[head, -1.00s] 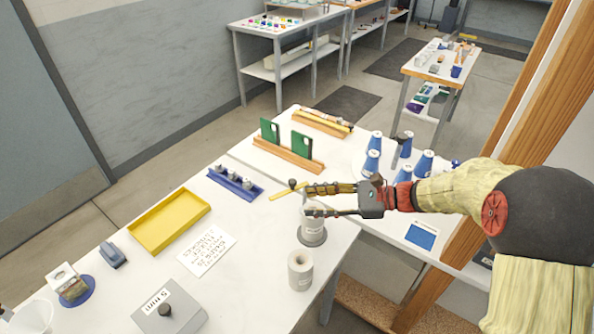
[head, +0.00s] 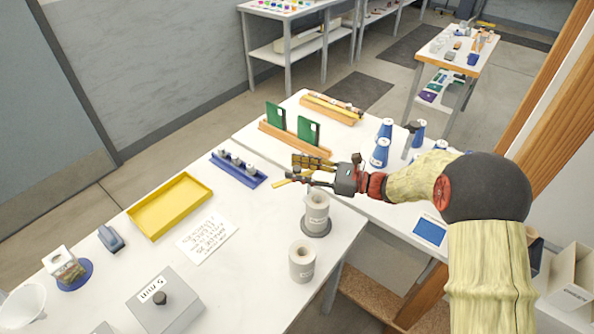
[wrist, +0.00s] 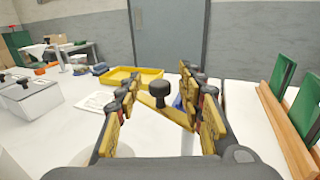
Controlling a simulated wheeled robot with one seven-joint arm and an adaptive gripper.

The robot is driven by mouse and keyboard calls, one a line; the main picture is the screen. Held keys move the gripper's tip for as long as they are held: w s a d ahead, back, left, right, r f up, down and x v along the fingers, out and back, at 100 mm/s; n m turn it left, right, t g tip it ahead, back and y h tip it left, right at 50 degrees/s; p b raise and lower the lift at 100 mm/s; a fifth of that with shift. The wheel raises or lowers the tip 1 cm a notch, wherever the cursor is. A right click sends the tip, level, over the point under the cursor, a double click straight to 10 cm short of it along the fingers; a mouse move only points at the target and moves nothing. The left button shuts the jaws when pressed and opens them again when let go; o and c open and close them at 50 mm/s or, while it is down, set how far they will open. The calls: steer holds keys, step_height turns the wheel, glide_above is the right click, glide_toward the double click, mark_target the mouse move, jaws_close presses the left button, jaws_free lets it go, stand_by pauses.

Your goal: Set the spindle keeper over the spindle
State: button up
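In the wrist view the knob appears between my two spread fingers, with a gap on each side. My gripper (head: 296,169) is open and hides most of the bar and knob in the head view; it also frames the wrist view (wrist: 160,100). What seems to be the spindle stands on a dark round base (head: 317,232), carrying a pale grey roll (head: 317,212). The roll hides most of its post.
A second pale roll (head: 301,262) stands nearer the front. A blue rack (head: 240,171), yellow tray (head: 168,205), written card (head: 208,239) and grey box (head: 165,299) lie left.

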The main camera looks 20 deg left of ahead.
steer(key=shift+a, duration=0.2)
steer(key=shift+c, duration=0.6)
steer(key=c, duration=0.8)
jaws_close()
